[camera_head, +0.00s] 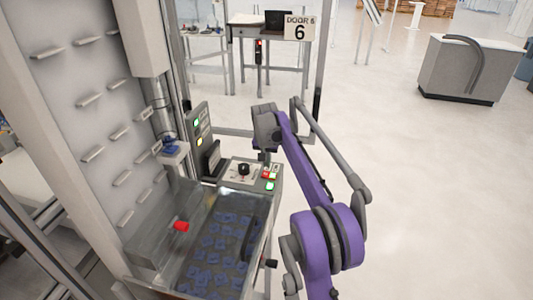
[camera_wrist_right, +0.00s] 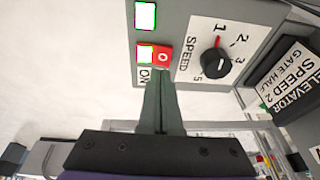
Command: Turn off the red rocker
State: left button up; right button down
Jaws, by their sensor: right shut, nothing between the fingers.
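The red rocker (camera_wrist_right: 163,57) is at the top middle of the right wrist view, marked with a white O. Its other half, beside it on the left, is lit green, above the label ON. In the head view the rocker (camera_head: 266,172) is a small red patch on the control panel. My right gripper (camera_wrist_right: 160,78) is shut and empty, its fingertips just below the rocker in the wrist view. I cannot tell whether they touch it. In the head view my right gripper (camera_head: 264,153) points down at the panel. My left gripper is not in view.
A black SPEED dial (camera_wrist_right: 215,63) is right of the rocker, and a second green light (camera_wrist_right: 145,15) is above. A sign (camera_wrist_right: 293,78) stands at the right. A clear-covered bin (camera_head: 215,235) of blue parts is in front of the panel. Open floor lies to the right.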

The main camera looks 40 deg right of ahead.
aim_at(265, 173)
jog(key=shift+w+a+f, duration=0.15)
jog(key=shift+f, duration=1.35)
jog(key=shift+f, duration=0.1)
jog(key=shift+w+a+f, duration=0.1)
jog(key=shift+a+f, duration=0.05)
jog(key=shift+f, duration=0.05)
jog(key=shift+s+d+r, duration=0.2)
jog(key=shift+s+d, duration=0.35)
jog(key=shift+s, duration=0.1)
jog(key=v, duration=1.1)
jog(key=shift+p, duration=0.35)
jog(key=shift+d+f, duration=0.1)
